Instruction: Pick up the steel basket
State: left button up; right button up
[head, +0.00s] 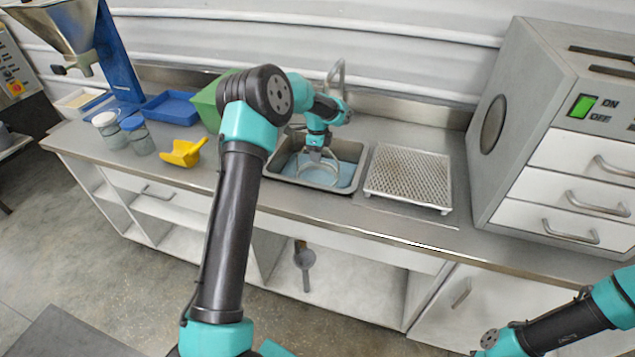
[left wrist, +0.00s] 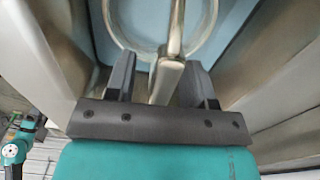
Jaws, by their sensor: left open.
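The steel basket (head: 322,170) is in the sink (head: 291,172), where its round rim shows below my left gripper (head: 316,150). In the left wrist view the basket's ring and a flat metal handle (left wrist: 166,80) show. My left gripper (left wrist: 160,78) is open, with one finger on each side of the handle and a gap at both sides. Most of the basket's body is hidden by the gripper and cut off by the frame. My right arm shows at the lower right of the head view, with its gripper out of view.
A faucet (head: 336,75) stands behind the sink. A perforated steel rack (head: 410,175) is right of it, beside a large grey cabinet (head: 525,85). A green container (head: 207,103), yellow scoop (head: 183,153), blue tray (head: 172,108) and jars (head: 138,136) are to the left.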

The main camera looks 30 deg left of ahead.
pick_arm(q)
jog(key=shift+c, duration=0.3)
grip_shut()
dwell(0.5)
dwell(0.9)
